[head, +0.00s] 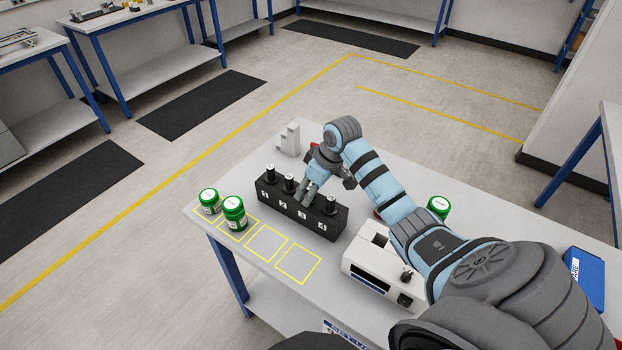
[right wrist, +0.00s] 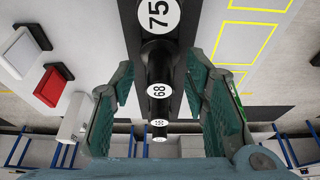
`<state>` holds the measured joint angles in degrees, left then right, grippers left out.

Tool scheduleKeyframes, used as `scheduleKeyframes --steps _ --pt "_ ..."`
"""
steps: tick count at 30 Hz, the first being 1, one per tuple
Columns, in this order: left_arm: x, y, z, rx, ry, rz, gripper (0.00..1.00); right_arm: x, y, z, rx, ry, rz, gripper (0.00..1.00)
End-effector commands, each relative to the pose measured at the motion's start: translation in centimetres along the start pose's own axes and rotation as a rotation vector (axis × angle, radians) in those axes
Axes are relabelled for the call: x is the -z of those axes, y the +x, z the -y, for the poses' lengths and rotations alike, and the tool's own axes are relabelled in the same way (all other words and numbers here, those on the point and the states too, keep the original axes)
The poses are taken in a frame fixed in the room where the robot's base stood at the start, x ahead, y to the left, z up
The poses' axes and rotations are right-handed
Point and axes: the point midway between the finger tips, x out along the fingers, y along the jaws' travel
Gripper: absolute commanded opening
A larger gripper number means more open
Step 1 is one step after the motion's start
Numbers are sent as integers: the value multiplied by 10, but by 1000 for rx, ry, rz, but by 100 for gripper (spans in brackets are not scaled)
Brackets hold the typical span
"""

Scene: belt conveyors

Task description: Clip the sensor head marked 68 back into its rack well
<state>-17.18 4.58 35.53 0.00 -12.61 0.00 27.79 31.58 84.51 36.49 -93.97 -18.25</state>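The black rack (head: 268,204) stands on the white table, its wells numbered along the front. Black sensor heads with white round tops show in it: one at the left end (head: 270,169), one beside it (head: 289,179) and one at the right end (head: 331,202). In the right wrist view the sensor head marked 68 (right wrist: 159,90) stands in line with the head marked 75 (right wrist: 158,15). The open fingers are either side of it with gaps; its seating depth is hidden. My left gripper is not in view.
Green jars (head: 234,214) stand left of the rack by yellow outlined squares (head: 291,263); two squares are empty. A white instrument (head: 374,260) is to the right. A grey stepped block (head: 289,139) is behind. A blue bin (head: 584,279) lies far right.

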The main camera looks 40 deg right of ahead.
Motion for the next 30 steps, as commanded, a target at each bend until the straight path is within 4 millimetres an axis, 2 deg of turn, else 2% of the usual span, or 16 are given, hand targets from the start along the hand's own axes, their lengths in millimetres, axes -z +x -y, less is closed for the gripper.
scheduleKeyframes --steps 8,11,18,21,25,30 --pt "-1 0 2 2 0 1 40 0 -5 -1 -1 1 -1 42" --pt "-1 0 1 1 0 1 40 1 -21 -1 -3 -1 -4 42" --pt "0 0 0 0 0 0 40 1 -87 -1 -5 -2 -3 42" --pt "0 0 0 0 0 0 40 1 -108 -1 -3 -1 -2 42" --pt "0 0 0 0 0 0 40 0 -119 0 -1 0 0 42" --pt "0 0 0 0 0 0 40 0 -120 0 0 0 1 42"
